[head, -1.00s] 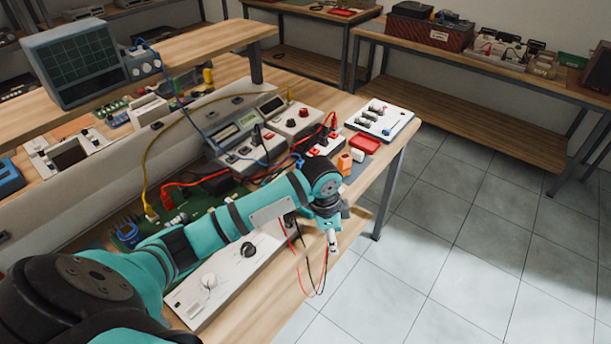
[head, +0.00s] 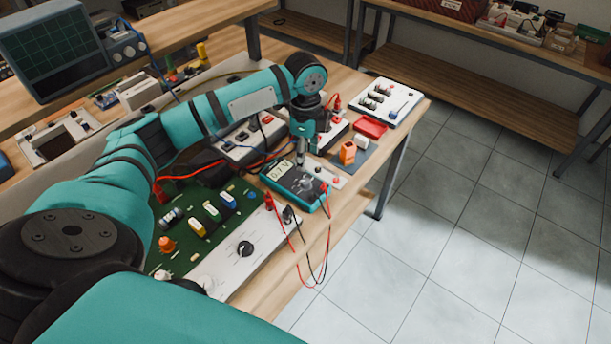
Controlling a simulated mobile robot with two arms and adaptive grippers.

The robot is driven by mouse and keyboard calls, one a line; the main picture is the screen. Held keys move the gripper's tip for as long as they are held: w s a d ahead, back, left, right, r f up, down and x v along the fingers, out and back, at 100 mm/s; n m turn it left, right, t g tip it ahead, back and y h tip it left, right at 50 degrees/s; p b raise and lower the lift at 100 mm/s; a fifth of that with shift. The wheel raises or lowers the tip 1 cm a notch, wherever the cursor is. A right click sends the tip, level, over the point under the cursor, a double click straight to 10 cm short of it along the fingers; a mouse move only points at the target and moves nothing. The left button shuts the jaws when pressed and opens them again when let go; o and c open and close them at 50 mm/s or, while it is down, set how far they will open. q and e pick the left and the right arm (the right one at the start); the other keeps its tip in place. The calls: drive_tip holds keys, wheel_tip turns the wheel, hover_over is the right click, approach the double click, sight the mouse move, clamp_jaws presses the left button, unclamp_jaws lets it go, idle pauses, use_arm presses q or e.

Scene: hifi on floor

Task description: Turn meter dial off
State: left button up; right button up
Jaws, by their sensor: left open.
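A dark multimeter with a teal edge (head: 284,188) lies face up near the front edge of the workbench. Its pale display (head: 281,170) is at the upper left. Its round dial (head: 306,184) shows as a small disc on the lower right of the face; its setting is too small to read. My left gripper (head: 300,162) points down just above the meter, close to the dial. It is open and holds nothing visible. I cannot tell whether its fingertips touch the meter. My right gripper is out of view.
Red and black leads (head: 325,245) hang from the meter over the bench edge. A green circuit board (head: 225,212) and a white panel with a black knob (head: 246,249) lie left of it. An orange block (head: 348,152) and red tray (head: 370,127) are to the right.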

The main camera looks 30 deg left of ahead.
sight(305, 180)
use_arm(q)
wheel_tip(305, 180, down, 9)
drive_tip(key=shift+r+p, duration=0.1)
drive_tip(key=shift+p, duration=0.35)
drive_tip(key=shift+f, duration=0.35)
drive_tip(key=shift+c, duration=0.4)
clamp_jaws()
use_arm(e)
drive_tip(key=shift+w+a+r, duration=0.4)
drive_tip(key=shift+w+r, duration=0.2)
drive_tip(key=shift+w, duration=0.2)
